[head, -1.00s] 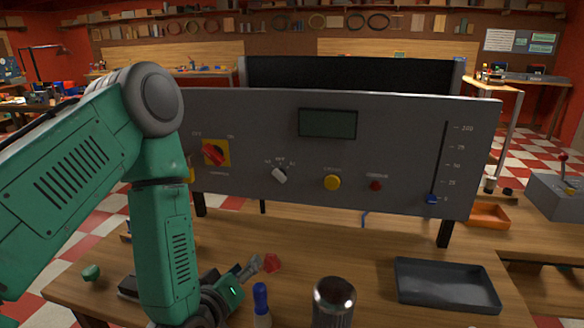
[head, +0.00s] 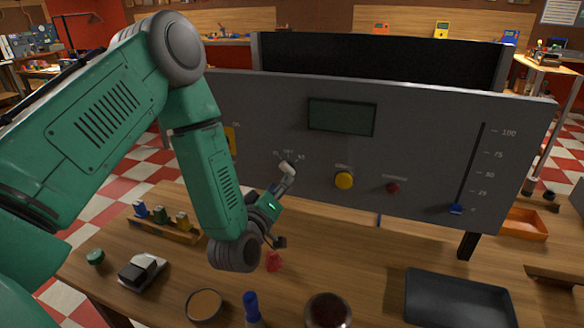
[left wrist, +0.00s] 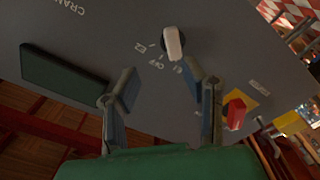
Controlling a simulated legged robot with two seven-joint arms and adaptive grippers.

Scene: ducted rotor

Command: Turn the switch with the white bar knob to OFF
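The white bar knob (head: 288,167) sits on the grey panel (head: 262,110), left of the yellow button. In the left wrist view the knob (left wrist: 173,42) lies beyond my fingertips, its bar roughly upright in the picture. Small labels surround it, too small to read surely. My left gripper (head: 284,207) is just below and in front of the knob in the head view. In the left wrist view the left gripper (left wrist: 160,72) has its fingers spread, with nothing between them, apart from the knob. My right gripper is not in view.
A yellow button (head: 344,181), a red button (head: 392,188) and a blue slider (head: 456,209) are on the panel. A red switch (left wrist: 235,113) on a yellow plate is mostly hidden by my arm in the head view. A dark tray (head: 458,300) and loose items lie on the table.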

